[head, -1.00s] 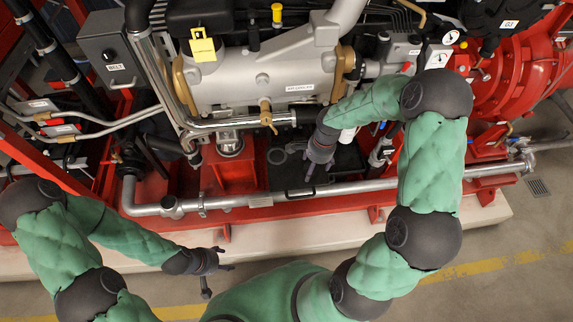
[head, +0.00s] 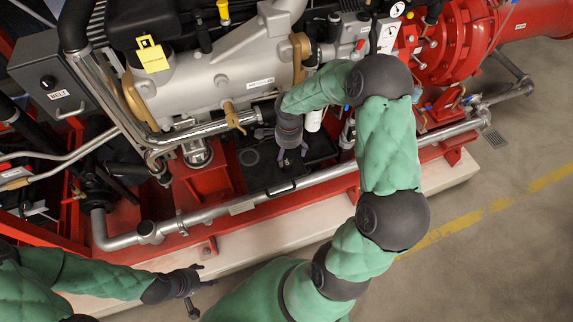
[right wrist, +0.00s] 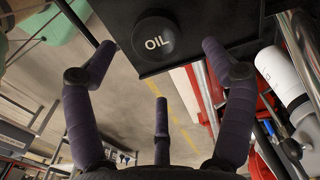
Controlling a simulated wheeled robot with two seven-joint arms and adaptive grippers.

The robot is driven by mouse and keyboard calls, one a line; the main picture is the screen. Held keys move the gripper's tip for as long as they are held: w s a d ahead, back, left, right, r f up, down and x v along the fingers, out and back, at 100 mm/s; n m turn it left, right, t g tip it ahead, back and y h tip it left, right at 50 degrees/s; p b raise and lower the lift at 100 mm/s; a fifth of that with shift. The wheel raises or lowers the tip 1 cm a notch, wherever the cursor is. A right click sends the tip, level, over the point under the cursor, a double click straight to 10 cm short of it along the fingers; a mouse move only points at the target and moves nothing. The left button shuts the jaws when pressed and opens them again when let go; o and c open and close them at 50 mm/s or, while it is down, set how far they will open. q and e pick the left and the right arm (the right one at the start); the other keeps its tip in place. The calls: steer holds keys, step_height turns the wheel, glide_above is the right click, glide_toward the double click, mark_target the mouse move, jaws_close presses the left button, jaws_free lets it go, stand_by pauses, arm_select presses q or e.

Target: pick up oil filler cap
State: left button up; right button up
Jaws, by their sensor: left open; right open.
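The oil filler cap (right wrist: 155,40) is a round black cap marked "OIL" on a dark flat panel (right wrist: 205,20) in the right wrist view. My right gripper (right wrist: 158,65) is open, with its fingers spread around the line of sight to the cap and nothing between them. No contact with the cap shows. In the head view the right gripper (head: 291,155) points down beside the engine, above a black tray (head: 275,178). My left gripper (head: 192,284) is open and empty, low at the left, in front of the base.
A white cylindrical filter (head: 313,121) stands close to the right gripper and shows at the right of the wrist view (right wrist: 283,78). A silver pipe (head: 225,207) runs along the front of the red frame. The grey engine (head: 205,80) lies behind. The floor (head: 480,250) at right is clear.

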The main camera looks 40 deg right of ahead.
mark_target(287, 162)
steer(key=f+b, duration=0.1)
steer(key=f, duration=0.3)
steer(key=shift+a+b, duration=0.4)
steer(key=shift+w+f, duration=0.1)
steer(key=shift+f, duration=0.25)
steer(key=shift+c, duration=0.3)
steer(key=shift+r, duration=0.1)
steer(key=c, duration=1.3)
